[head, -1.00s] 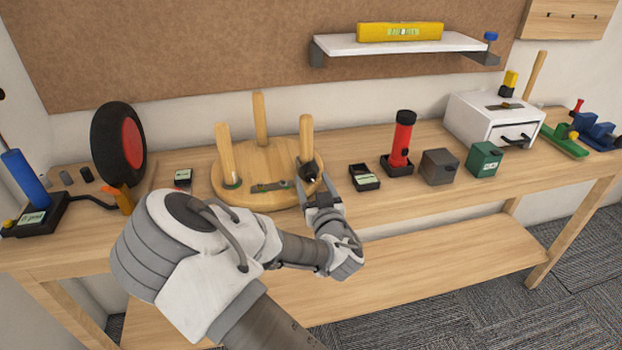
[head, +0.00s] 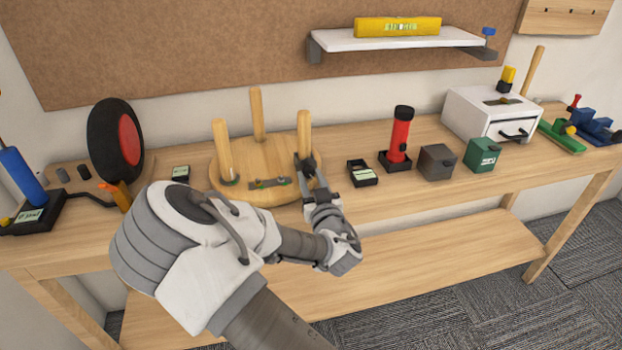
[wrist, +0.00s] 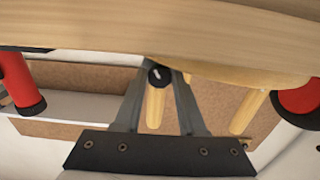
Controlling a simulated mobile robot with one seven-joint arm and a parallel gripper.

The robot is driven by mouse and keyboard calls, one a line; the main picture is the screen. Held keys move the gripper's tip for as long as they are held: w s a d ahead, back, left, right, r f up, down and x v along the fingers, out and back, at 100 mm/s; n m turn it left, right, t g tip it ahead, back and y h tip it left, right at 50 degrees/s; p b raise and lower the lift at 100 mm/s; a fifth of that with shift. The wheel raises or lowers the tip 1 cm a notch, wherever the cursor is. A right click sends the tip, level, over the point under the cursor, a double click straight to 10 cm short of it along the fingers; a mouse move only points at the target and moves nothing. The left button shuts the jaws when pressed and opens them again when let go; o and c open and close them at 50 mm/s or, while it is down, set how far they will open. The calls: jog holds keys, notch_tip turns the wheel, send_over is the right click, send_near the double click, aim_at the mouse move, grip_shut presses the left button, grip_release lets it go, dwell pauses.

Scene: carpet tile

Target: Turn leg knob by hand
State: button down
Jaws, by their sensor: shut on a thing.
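A round wooden stool (head: 243,190) lies upside down on the workbench with three legs pointing up. The right leg (head: 304,132) has a dark knob at its base, mostly hidden by my gripper in the head view. My gripper (head: 307,167) reaches the foot of this leg from the front. In the wrist view, which is upside down, the dark round knob (wrist: 159,77) with a pale mark sits between the fingertips of my gripper (wrist: 160,72). The fingers are shut on it, with the leg (wrist: 155,108) behind.
A small black tray (head: 362,173) stands just right of the stool, then a red flashlight (head: 399,137), a grey box (head: 438,162) and a green box (head: 482,156). A wheel (head: 115,140) and a blue-handled tool (head: 22,177) stand at the left.

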jog(key=shift+d+f, duration=0.1)
jog(key=shift+d, duration=0.05)
jog(key=shift+n+b, duration=0.35)
jog(key=shift+n, duration=1.15)
jog(key=shift+r, duration=0.2)
jog(key=c, duration=0.5)
grip_release()
jog(key=shift+m, duration=0.3)
